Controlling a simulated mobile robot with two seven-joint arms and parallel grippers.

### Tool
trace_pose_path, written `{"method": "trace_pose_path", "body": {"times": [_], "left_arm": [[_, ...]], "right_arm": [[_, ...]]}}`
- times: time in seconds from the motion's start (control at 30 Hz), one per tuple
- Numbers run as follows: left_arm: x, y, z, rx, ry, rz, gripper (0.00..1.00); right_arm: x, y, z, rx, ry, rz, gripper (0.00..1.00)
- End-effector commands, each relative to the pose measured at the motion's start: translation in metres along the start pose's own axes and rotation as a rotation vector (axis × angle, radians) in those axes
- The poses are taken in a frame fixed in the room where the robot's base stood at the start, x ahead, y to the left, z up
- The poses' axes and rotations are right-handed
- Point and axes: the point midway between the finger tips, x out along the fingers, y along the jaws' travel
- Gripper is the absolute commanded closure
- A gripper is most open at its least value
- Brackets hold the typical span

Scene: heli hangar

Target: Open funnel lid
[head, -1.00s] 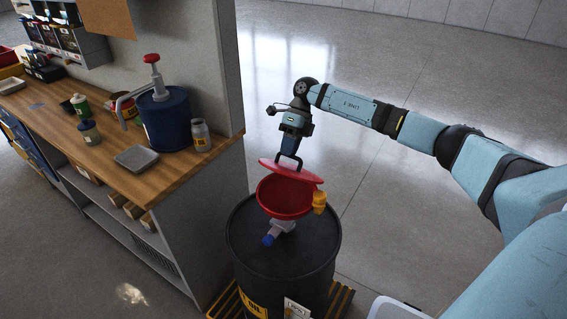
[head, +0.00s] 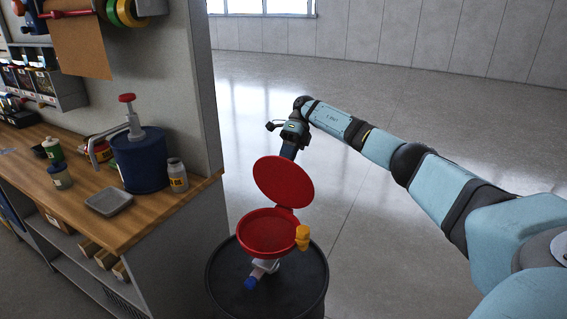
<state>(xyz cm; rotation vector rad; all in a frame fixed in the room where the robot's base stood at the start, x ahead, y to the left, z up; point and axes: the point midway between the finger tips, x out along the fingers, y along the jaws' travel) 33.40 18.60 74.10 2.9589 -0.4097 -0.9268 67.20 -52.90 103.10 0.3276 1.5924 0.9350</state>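A red funnel (head: 268,238) sits on top of a dark oil drum (head: 308,280) in the head view. Its round red lid (head: 283,181) stands raised, tilted up behind the funnel bowl, so the bowl's inside shows. A yellow-orange part (head: 302,237) is on the funnel's right side, and a blue-tipped fitting (head: 252,281) lies below it on the drum top. My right gripper (head: 287,158) is behind the upper edge of the lid. The lid hides its fingertips, so I cannot tell whether it touches or grips the lid. My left gripper is out of view.
A wooden workbench (head: 150,222) stands at the left with a blue pump can (head: 140,160), a grey tray (head: 108,202) and small bottles, including a jar (head: 177,175) near its edge. A wall panel end rises beside it. The floor behind and right of the drum is clear.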

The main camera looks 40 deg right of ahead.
Motion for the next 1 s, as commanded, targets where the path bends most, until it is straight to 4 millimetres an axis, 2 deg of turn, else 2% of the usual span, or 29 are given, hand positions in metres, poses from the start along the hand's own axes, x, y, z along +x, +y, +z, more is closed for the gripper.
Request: {"method": "trace_pose_path", "body": {"times": [0.03, 0.6, 0.63, 0.73, 1.0], "left_arm": [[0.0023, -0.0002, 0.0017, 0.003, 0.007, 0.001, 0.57], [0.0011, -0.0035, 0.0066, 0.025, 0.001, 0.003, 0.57], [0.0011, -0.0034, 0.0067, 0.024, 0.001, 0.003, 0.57], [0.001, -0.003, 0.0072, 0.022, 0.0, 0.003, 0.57], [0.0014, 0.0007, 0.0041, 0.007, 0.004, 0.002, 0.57]], "right_arm": [[0.0147, -0.0156, -0.0039, 0.02, 0.022, 0.01, 1.0], [0.0113, -0.018, -0.0034, 0.018, 0.022, 0.043, 1.0], [0.0113, -0.0179, -0.0034, 0.018, 0.022, 0.043, 0.85], [0.0113, -0.0178, -0.0035, 0.019, 0.022, 0.044, 0.62], [0.0078, -0.0144, -0.0027, 0.015, 0.017, 0.045, 0.62]]}}
